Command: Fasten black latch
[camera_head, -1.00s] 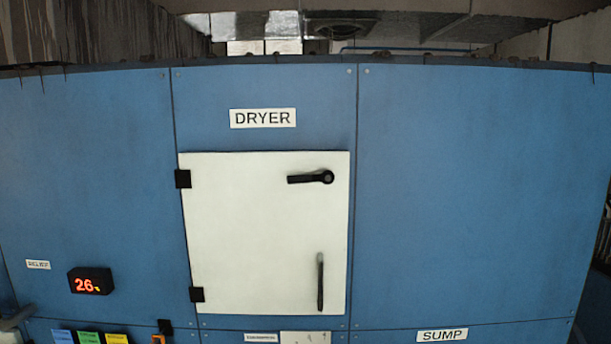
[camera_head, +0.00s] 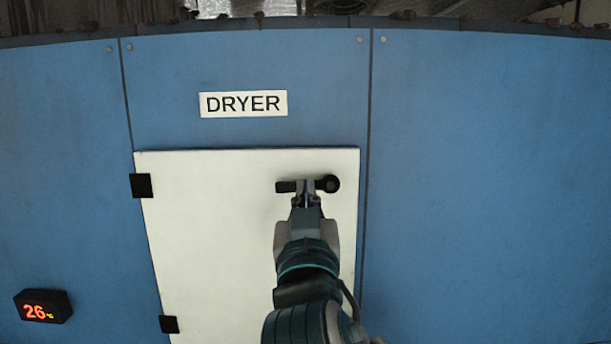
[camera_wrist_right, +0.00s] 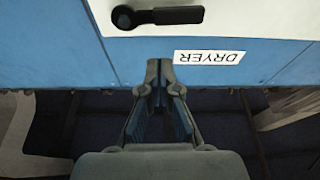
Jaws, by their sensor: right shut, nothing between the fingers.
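The black latch (camera_head: 285,187) lies level on the white dryer door (camera_head: 205,235), near its upper right corner. Its round pivot is at the right and its lever points left. My right gripper (camera_head: 307,187) comes up from below in the head view and covers the middle of the lever. Its fingers are shut with nothing between them. In the right wrist view, which is upside down, the latch (camera_wrist_right: 175,16) is whole and apart from the fingertips (camera_wrist_right: 160,66) in the picture. I cannot tell whether they touch it. My left gripper is not in view.
The door looks flush in the blue panel (camera_head: 480,180), with black hinges (camera_head: 142,186) on its left. A DRYER sign (camera_head: 243,104) is above it. A red-digit display (camera_head: 43,306) is at lower left. My arm hides the door's lower right.

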